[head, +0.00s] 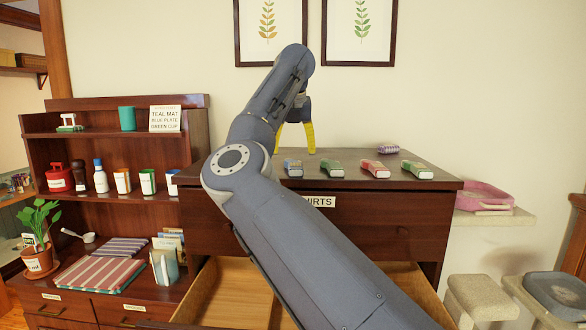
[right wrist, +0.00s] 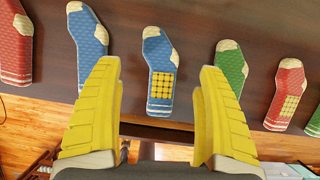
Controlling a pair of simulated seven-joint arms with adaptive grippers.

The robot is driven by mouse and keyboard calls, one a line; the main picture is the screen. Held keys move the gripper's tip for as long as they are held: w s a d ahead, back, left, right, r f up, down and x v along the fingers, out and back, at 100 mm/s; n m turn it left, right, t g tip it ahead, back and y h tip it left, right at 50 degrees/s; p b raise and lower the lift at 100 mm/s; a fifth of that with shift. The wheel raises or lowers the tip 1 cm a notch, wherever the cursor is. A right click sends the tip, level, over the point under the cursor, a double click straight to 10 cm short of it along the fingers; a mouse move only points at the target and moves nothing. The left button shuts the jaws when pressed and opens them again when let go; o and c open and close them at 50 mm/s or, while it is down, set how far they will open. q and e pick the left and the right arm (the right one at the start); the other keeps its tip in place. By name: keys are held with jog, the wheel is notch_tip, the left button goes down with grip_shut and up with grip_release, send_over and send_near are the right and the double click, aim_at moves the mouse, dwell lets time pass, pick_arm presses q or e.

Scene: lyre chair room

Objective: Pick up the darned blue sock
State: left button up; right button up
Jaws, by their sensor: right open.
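The darned blue sock (right wrist: 161,72) lies flat on the dark dresser top, with a yellow woven patch and cream heel and toe. In the head view a blue sock (head: 292,167) at the left of the visible row appears to be the same one. My right gripper (right wrist: 160,78) is open and empty, its two yellow fingers on either side of the darned sock in the picture. In the head view the right gripper (head: 295,143) is above the dresser top, partly hidden by my arm. My left gripper is not in view.
A plain blue sock (right wrist: 88,45) and a red sock (right wrist: 16,48) lie to the left, a green sock (right wrist: 230,70) and a patched red sock (right wrist: 285,92) to the right. The dresser's drawer (head: 230,290) stands open below. A shelf unit (head: 85,118) stands at left.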

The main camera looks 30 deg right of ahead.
aim_at(293, 162)
jog(key=shift+x, duration=2.6)
jog(key=shift+s+a+f, duration=0.1)
jog(key=shift+s+f, duration=0.05)
jog(key=c, duration=1.1)
